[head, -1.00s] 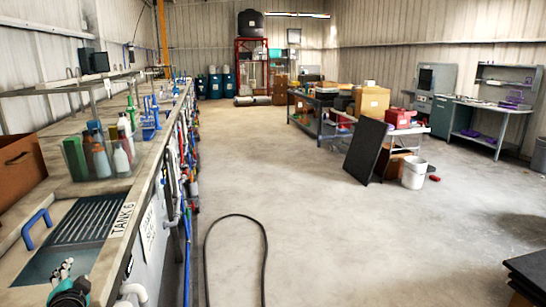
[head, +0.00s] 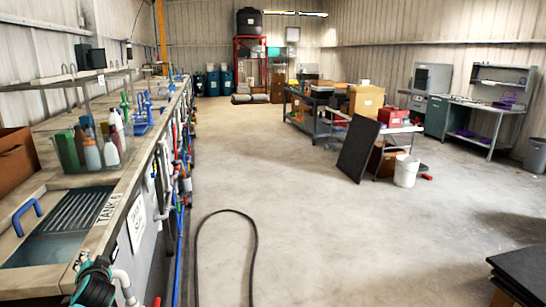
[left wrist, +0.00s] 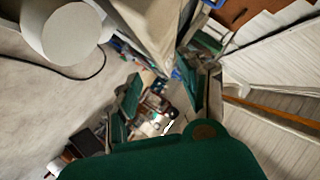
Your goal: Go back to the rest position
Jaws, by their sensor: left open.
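My left gripper (head: 82,260) shows at the bottom left of the head view, at the front edge of the tank counter (head: 125,185), just right of the open tank. Its dark fingers and teal wrist are partly cut off by the frame. In the left wrist view the two green-and-dark fingers (left wrist: 166,98) stand wide apart with nothing between them. The gripper is open and empty. My right gripper shows in neither view.
The tank labelled TANK 6 (head: 65,215) has a ribbed panel and a blue handle (head: 27,217). A clear bin of bottles (head: 90,155) stands behind it. Pipes line the counter front. A black hose (head: 255,240) lies on the otherwise open floor. A white bucket (head: 406,170) stands right.

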